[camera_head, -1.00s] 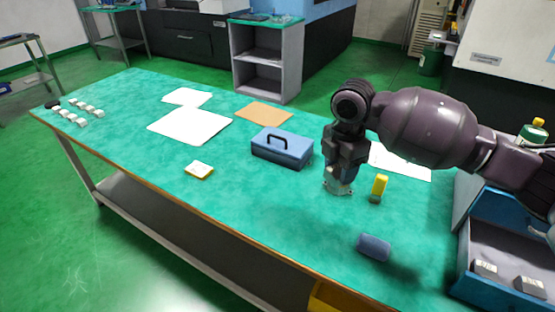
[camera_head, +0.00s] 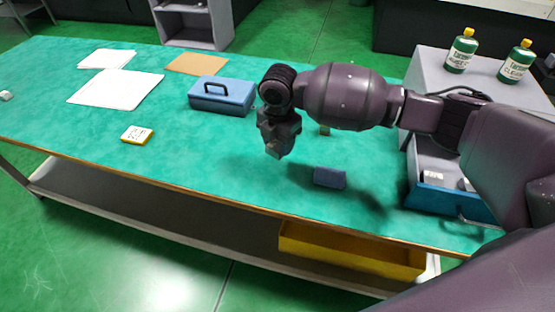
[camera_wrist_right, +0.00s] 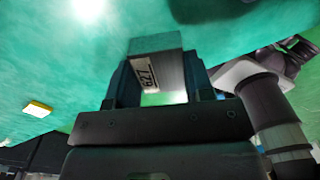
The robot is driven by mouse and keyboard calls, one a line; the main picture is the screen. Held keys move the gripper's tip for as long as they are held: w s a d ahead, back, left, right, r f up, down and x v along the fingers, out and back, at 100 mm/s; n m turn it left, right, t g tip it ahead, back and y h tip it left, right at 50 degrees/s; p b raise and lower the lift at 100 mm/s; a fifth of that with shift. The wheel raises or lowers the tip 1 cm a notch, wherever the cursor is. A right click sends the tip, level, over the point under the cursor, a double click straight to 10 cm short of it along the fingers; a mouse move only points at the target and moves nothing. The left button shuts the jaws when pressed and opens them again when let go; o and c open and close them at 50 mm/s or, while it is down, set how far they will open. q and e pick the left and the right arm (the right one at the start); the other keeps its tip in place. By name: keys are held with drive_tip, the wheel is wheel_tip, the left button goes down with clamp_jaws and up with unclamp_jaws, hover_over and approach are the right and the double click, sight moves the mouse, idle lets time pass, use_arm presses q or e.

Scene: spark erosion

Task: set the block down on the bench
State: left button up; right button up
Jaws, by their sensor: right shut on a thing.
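The block (camera_wrist_right: 158,68) is a grey metal piece with a label reading 627, held between the fingers in the right wrist view. In the head view only a small grey part of the block (camera_head: 273,152) shows below the fingers. My right gripper (camera_head: 276,146) is shut on it and points down over the green bench top (camera_head: 190,165). I cannot tell whether the block touches the bench. My left gripper is not in view.
A blue-grey piece (camera_head: 329,178) lies right of the gripper. A blue toolbox (camera_head: 222,96) stands behind and left. A yellow-edged pad (camera_head: 137,135) and white sheets (camera_head: 115,90) lie left. An open blue drawer (camera_head: 450,201) is at right.

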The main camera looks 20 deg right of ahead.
sight(279, 169)
wheel_tip(279, 169, down, 7)
drive_tip(key=shift+b, duration=0.6)
drive_tip(key=shift+f, duration=0.15)
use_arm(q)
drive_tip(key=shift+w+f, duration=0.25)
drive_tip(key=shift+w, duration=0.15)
use_arm(e)
drive_tip(key=o, duration=0.8)
drive_tip(key=shift+f, duration=0.1)
drive_tip(key=o, duration=0.5)
drive_tip(key=shift+c, duration=0.2)
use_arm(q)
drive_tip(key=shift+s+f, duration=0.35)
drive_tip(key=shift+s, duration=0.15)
